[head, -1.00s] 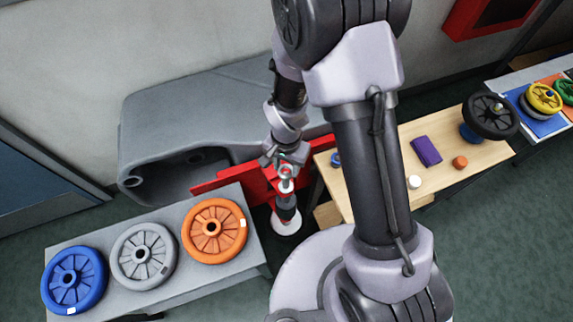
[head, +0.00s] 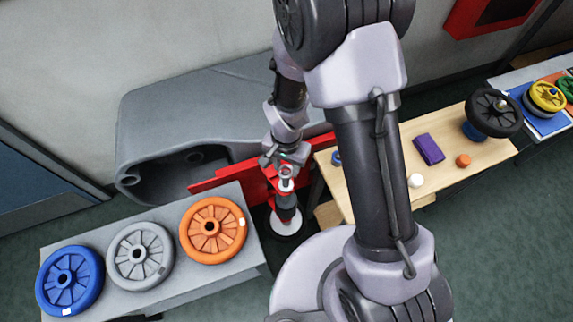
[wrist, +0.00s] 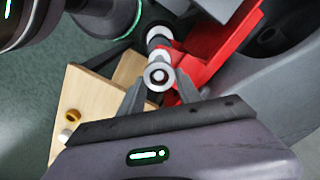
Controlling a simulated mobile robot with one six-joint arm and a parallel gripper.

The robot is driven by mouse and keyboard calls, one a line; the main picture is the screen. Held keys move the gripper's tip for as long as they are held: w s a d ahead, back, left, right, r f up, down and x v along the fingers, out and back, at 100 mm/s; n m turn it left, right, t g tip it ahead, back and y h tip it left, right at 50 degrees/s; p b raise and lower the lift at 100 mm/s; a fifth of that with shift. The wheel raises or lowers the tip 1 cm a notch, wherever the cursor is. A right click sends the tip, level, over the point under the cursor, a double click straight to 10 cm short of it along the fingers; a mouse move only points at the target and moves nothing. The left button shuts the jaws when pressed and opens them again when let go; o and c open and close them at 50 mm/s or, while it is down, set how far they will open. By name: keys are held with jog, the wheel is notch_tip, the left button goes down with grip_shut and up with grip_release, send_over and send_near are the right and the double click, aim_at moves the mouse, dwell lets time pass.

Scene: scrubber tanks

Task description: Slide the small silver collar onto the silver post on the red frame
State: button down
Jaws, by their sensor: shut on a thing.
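The small silver collar (wrist: 158,76) is between my gripper's fingertips (wrist: 158,84) in the wrist view, its round opening facing the camera. My gripper is shut on it. The red frame (wrist: 218,48) runs behind and to the right. A pale post-like part (wrist: 160,55) shows just beyond the collar, close in line with it. In the head view, my gripper (head: 286,166) is over the red frame (head: 228,178), with the collar (head: 286,171) at its tip. I cannot tell whether the collar is around the post or only above it.
A grey bench (head: 180,280) at left holds blue, grey and orange wheels. A wooden table (head: 455,165) at right carries a black wheel (head: 492,113), a purple block (head: 429,150) and small pieces. A grey scrubber body (head: 200,110) stands behind the frame.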

jog(key=shift+f+b, duration=0.95)
jog(key=c, duration=0.8)
grip_release()
jog(key=shift+o, duration=0.2)
jog(key=shift+r, duration=0.1)
notch_tip(320, 180, up, 10)
jog(key=p, duration=0.6)
jog(key=shift+p, duration=0.3)
